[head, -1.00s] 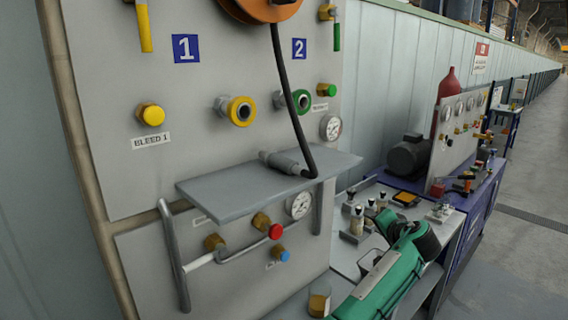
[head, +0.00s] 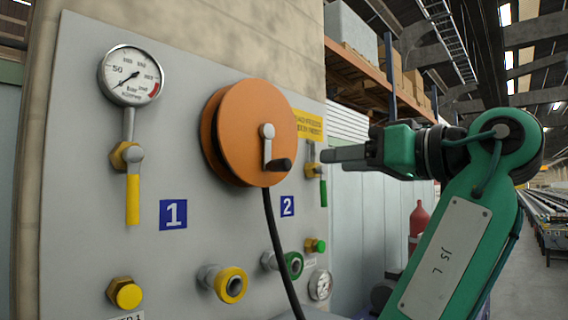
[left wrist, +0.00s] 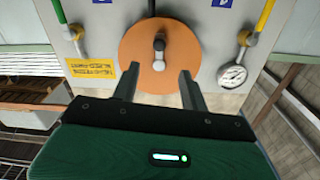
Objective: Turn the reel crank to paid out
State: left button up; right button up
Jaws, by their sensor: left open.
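The orange reel (head: 235,120) is mounted on the grey panel, with a black hose hanging from it. Its crank (head: 267,147) has a grey arm pointing down from the hub and a black knob (head: 281,165) at its lower end. My left gripper (head: 326,155) is to the right of the crank, apart from it, with its fingers toward the panel. In the left wrist view, which is upside down, the open, empty fingers (left wrist: 159,78) frame the lower part of the reel (left wrist: 185,50), and the crank knob (left wrist: 158,44) shows beyond them. My right gripper is not in view.
A pressure gauge (head: 131,75) and yellow-handled valve (head: 133,195) are left of the reel. A green-handled valve (head: 323,190) and a yellow label (head: 309,125) sit close behind my left fingers. Yellow (head: 231,284) and green (head: 292,265) couplings are below.

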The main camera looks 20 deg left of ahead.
aim_at(289, 165)
pick_arm(q)
jog(key=p+x, duration=0.5)
jog(key=x, duration=0.6)
jog(key=shift+a+r, duration=0.15)
jog(key=shift+x, duration=0.8)
jog(key=c, duration=0.9)
grip_shut()
